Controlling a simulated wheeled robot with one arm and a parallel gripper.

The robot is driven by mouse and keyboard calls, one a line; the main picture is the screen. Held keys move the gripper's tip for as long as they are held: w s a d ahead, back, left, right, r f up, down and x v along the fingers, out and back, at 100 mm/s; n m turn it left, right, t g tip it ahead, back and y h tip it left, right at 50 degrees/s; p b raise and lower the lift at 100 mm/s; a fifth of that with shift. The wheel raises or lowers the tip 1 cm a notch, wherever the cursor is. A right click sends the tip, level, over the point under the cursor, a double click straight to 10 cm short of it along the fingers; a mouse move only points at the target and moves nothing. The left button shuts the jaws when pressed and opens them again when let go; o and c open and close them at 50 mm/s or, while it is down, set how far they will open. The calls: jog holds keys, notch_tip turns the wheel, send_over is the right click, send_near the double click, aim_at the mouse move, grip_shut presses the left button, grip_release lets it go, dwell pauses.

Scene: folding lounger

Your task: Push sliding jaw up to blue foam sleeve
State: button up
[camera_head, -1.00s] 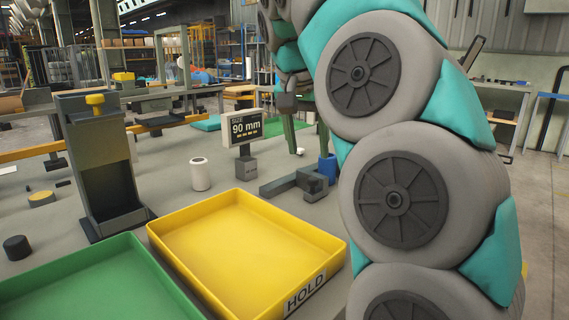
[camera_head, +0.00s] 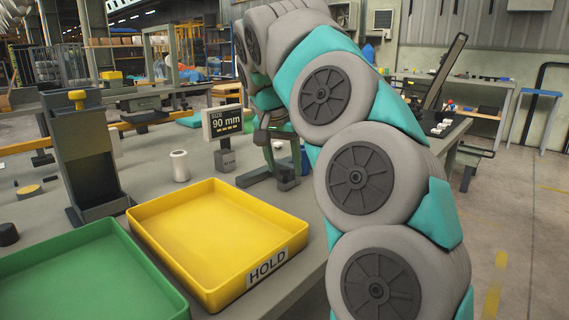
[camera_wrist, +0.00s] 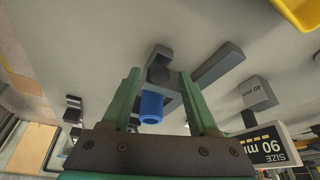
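A dark grey caliper-like gauge (camera_head: 255,177) lies on the grey bench, right of the size sign. In the wrist view its bar (camera_wrist: 219,63) runs off to the upper right from a dark block, seemingly the sliding jaw (camera_wrist: 160,62). The blue foam sleeve (camera_wrist: 151,108) shows just below that block; whether they touch I cannot tell. The sleeve is mostly hidden in the head view (camera_head: 305,160). My gripper (camera_wrist: 157,72) is open, its two green fingers apart. In the wrist view the block and sleeve appear between the fingers; contact is not clear.
A sign (camera_head: 222,122) reading "90 mm" stands close to the gauge. A white cylinder (camera_head: 180,166) is left of it. A yellow HOLD tray (camera_head: 165,262) and a green tray (camera_head: 120,240) lie in front. A grey stand (camera_head: 75,150) with a yellow knob is at left.

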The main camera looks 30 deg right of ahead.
grip_shut()
dwell(1.2)
